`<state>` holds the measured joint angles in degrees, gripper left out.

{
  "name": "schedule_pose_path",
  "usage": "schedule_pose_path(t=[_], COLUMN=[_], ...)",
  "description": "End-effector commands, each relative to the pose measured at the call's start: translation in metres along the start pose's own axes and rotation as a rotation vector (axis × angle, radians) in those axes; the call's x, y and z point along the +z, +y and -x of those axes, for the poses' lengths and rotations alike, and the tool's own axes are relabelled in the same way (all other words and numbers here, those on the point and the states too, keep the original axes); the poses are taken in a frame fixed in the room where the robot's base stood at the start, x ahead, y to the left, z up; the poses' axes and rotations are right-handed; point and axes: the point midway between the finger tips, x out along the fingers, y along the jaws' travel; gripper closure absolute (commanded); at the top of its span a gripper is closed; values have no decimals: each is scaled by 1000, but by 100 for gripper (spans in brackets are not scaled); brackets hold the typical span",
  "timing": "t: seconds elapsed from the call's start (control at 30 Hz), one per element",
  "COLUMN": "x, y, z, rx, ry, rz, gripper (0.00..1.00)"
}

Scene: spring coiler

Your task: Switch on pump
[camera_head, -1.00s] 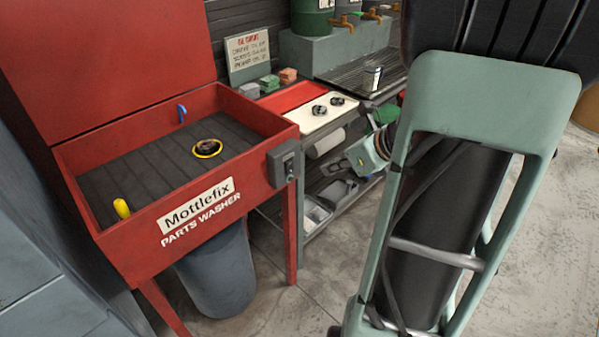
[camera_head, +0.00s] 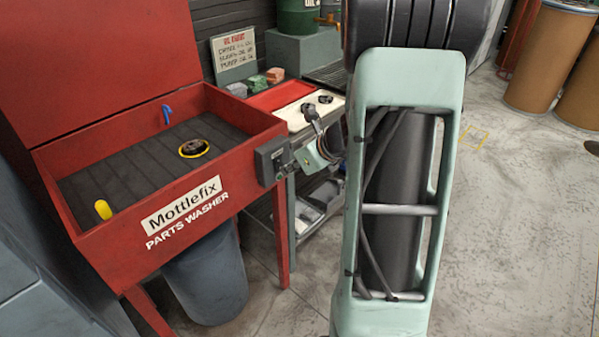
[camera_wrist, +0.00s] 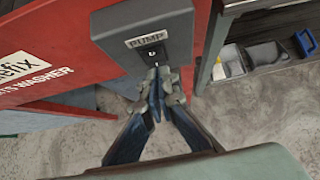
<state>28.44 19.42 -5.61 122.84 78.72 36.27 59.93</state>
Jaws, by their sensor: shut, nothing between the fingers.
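The red parts washer (camera_head: 160,215) stands at the left in the head view. The grey pump switch box (camera_head: 271,161) is on its right front corner. In the wrist view the box (camera_wrist: 146,38) shows a PUMP label above a dark plate with a small light toggle (camera_wrist: 152,62). My gripper (camera_wrist: 155,88) is shut and empty, its fingertips just below the toggle in the picture. I cannot tell whether they touch it. In the head view my gripper (camera_head: 292,163) is small and close to the right side of the box. The toggle's position is unclear.
The washer basin holds a yellow-ringed dark part (camera_head: 196,148). A grey bin (camera_head: 207,275) stands beneath it. To the right is a workbench with a red and white top (camera_head: 280,97) and a lower shelf. Open concrete floor (camera_head: 500,230) lies at the right.

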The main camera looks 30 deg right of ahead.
Motion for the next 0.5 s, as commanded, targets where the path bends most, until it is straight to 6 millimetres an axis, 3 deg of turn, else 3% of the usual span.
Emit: schedule_pose_path(t=[0.5], x=[4], y=[0], z=[-7], rx=[0], ry=[1], rz=[0], gripper=[100])
